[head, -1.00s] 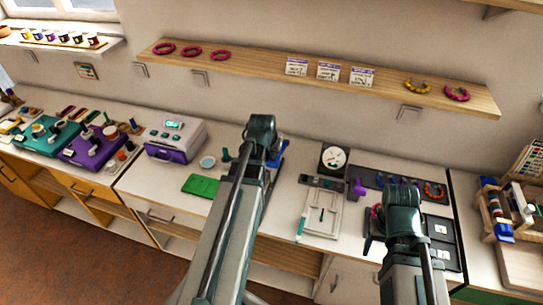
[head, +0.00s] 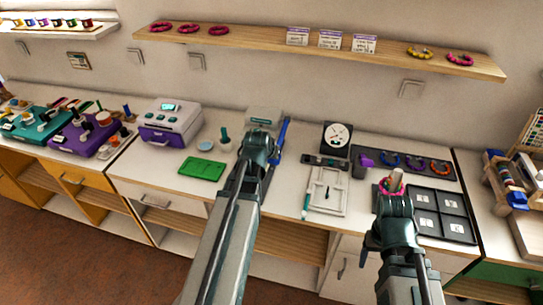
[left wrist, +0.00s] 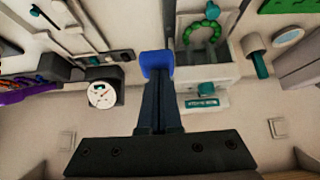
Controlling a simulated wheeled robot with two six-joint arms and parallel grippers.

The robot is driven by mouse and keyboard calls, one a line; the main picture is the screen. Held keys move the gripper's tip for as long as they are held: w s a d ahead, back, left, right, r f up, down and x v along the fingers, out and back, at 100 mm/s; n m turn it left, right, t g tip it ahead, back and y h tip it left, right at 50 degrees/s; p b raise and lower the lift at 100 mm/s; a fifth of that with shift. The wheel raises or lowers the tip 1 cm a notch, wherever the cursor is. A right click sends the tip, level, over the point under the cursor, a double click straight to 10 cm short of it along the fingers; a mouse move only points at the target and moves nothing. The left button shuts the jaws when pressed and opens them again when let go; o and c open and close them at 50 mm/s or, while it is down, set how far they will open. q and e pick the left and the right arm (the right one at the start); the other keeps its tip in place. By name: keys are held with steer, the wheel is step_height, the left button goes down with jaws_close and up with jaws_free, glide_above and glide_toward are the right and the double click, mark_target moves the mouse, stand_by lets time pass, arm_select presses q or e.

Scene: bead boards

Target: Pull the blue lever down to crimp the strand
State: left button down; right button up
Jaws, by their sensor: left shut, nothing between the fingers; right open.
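The blue lever (head: 284,134) stands up at the right side of the crimping press, whose pale top (head: 265,115) shows behind my left arm in the head view. In the left wrist view the lever's blue end (left wrist: 157,60) is at the tips of my left gripper (left wrist: 158,82), which is shut with nothing between its fingers. Whether they touch I cannot tell. A green bead strand (left wrist: 203,31) lies in the press (left wrist: 222,72). My right gripper (head: 394,205) is open, by a pink bead ring (head: 391,186) on a pale post; its fingers are mostly hidden.
A green board (head: 202,169) and a purple-and-white machine (head: 172,125) lie left of the press. A dial gauge (head: 337,137) and a white measuring board (head: 327,190) are to its right. A dark tray (head: 436,211) is beside my right arm.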

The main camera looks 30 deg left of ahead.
mark_target(272, 163)
arm_select(q)
step_height(272, 163, down, 4)
steer(key=shift+r+b, duration=0.25)
steer(key=shift+b, duration=0.95)
steer(key=shift+s+d+f+b, duration=0.1)
steer(key=shift+s+f+b, duration=0.2)
steer(key=shift+b, duration=0.2)
arm_select(e)
steer(key=shift+s+d+f, duration=0.1)
steer(key=shift+f, duration=0.95)
steer(key=shift+s+f, duration=0.1)
steer(key=shift+f, duration=0.95)
arm_select(q)
steer(key=shift+r, duration=0.1)
